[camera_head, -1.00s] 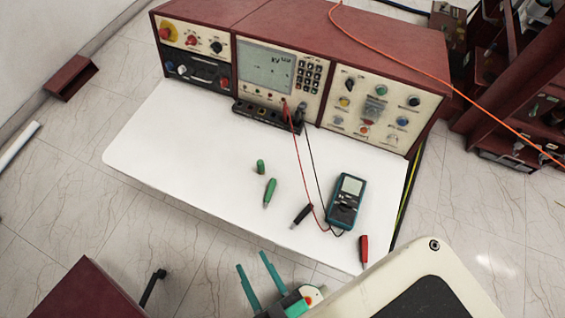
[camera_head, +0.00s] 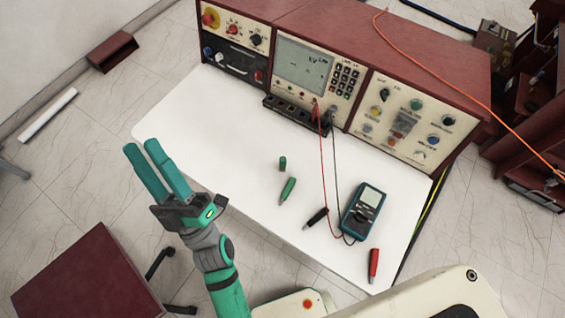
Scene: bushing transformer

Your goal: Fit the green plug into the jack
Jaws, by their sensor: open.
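A green plug (camera_head: 287,191) lies on the white tabletop (camera_head: 200,110), slanted, with a paler tip towards the front. A second, shorter green piece (camera_head: 282,163) is just behind it; I cannot tell whether it is a plug too. A black socket strip (camera_head: 292,114) sits at the foot of the console; the single jacks are too small to tell apart. My gripper (camera_head: 141,149) is open and empty, its two teal fingers pointing up and left near the table's left edge. It is well left of the green plug and apart from it.
A red console (camera_head: 335,42) runs along the table's back. A multimeter (camera_head: 363,212) is on the right, with red and black leads running to the strip. A black plug (camera_head: 315,218) and a red plug (camera_head: 373,265) lie nearby. The table's left half is clear.

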